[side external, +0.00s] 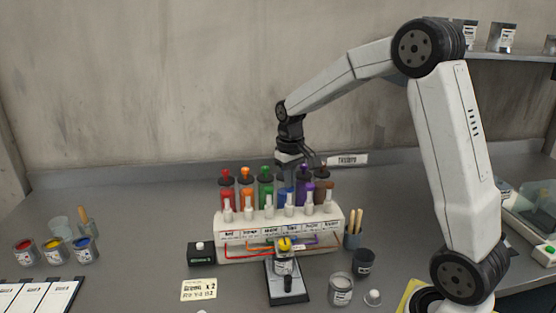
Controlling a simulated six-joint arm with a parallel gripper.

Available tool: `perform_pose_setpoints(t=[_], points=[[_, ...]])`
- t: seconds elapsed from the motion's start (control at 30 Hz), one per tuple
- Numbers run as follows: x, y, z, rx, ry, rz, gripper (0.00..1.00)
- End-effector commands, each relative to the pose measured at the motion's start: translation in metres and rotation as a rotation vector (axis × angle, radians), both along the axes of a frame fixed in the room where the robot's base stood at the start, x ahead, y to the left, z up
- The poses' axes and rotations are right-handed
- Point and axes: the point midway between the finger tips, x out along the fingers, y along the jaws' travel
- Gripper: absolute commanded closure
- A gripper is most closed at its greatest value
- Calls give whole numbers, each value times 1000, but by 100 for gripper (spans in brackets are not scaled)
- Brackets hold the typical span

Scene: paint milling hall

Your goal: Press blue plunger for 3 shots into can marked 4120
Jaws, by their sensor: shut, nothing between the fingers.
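The blue bottle (286,194) is between the green and purple ones, and is partly hidden. My gripper (289,176) is shut and empty, pointing down above the back of the rack near the blue bottle. I cannot tell whether it touches anything. A small can (284,266) sits on a black stand (288,293) in front of the rack, under a yellow outlet piece (284,243). Its marking is too small to read.
A grey tin (340,290), a dark tin (363,262) and a brush cup (352,240) stand right of the stand. A black box (201,254) and a written card (199,290) lie left.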

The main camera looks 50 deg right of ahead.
Motion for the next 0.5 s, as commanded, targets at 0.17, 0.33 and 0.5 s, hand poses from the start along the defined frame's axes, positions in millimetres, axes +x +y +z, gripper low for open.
perform_pose_setpoints(t=[0.17, 0.33, 0.5], points=[[0, 0, 9, -1, -2, 0, 100], [0, 0, 18, -1, -2, 0, 100], [0, 0, 22, 0, -1, 0, 100]])
